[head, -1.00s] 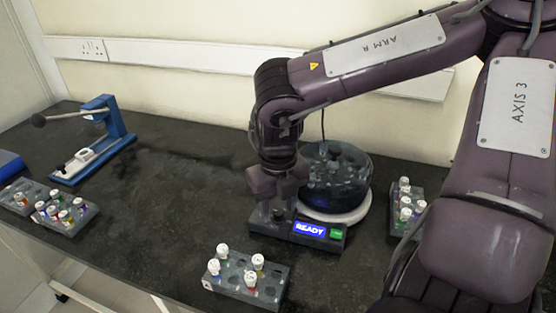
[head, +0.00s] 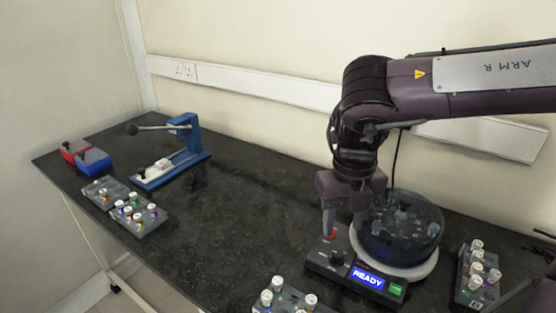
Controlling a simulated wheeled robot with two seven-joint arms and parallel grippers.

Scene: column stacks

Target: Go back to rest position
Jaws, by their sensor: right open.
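My right gripper (head: 343,228) points down, open and empty, over the back left part of the centrifuge's control panel. Its arm reaches in from the right. The centrifuge (head: 400,228) has a round, see-through bowl on a white base, with dark parts inside. Its panel (head: 322,266) carries a dark knob (head: 337,258), a blue display reading READY (head: 368,277) and a green button (head: 395,290). I cannot tell whether the fingertips touch the panel. My left gripper is out of view.
Tube racks stand at the front (head: 288,300), at the right (head: 477,275) and at the left (head: 140,215). A blue lever press (head: 185,150) and red (head: 73,150) and blue (head: 95,162) blocks are at the back left. The middle of the dark bench (head: 240,215) is clear.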

